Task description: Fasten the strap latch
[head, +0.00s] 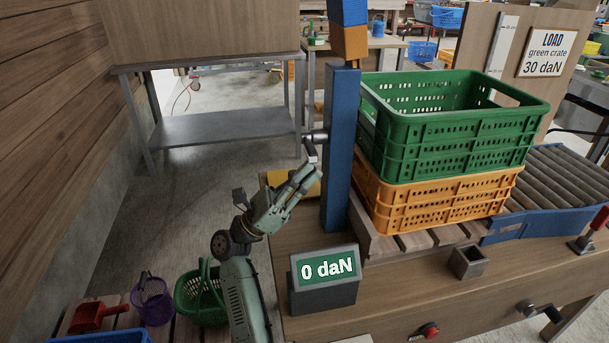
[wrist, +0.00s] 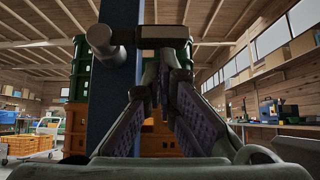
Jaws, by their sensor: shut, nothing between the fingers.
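A blue upright post (head: 340,150) stands at the left side of the crates. A grey metal latch part with a short lever (head: 313,138) sticks out from its left face. My gripper (head: 308,172) is just below and left of this lever, pointing up toward it, shut and empty. In the wrist view, the dark bar and round pivot of the latch (wrist: 108,46) are just beyond and above the fingertips (wrist: 160,78). I cannot tell whether the fingers touch the lever. No strap is clearly visible.
A green crate (head: 455,147) sits on an orange crate (head: 440,204) right of the post. A display (head: 325,270) reading "0 daN" stands on the bench below. A sign (head: 551,53) reads "LOAD green crate 30 daN". Baskets (head: 153,300) stand low at left.

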